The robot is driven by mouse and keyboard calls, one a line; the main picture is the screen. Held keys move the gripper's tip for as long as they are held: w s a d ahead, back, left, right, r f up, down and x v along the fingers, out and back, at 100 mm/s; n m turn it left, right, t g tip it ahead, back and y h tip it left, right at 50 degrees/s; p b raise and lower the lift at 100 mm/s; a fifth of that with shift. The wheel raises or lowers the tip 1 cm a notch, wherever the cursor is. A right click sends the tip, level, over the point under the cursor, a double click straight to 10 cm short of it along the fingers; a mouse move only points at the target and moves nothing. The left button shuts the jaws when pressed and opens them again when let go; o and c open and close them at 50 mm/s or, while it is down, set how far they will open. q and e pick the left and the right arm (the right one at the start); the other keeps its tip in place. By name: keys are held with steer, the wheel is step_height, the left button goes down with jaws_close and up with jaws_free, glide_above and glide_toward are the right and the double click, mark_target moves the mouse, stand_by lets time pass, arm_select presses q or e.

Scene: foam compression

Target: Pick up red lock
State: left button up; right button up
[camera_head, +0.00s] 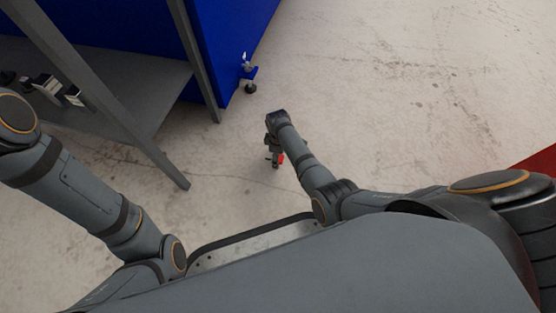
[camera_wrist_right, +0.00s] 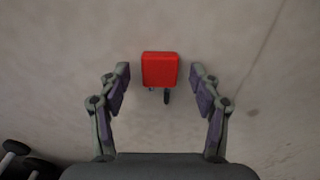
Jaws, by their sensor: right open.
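The red lock (camera_wrist_right: 160,69) lies on the concrete floor in the right wrist view, with part of its dark shackle showing below its red body. My right gripper (camera_wrist_right: 160,80) is open, with one finger on each side of the lock and clear gaps between. I cannot tell the exact height of the fingers over the floor.
A grey metal table frame with a lower shelf (camera_head: 150,90) stands at the upper left, its leg near my right gripper. A red floor area (camera_head: 540,165) is at the right. The floor (camera_head: 400,80) between is clear.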

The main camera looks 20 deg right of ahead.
jaws_close()
stand_by(0.4)
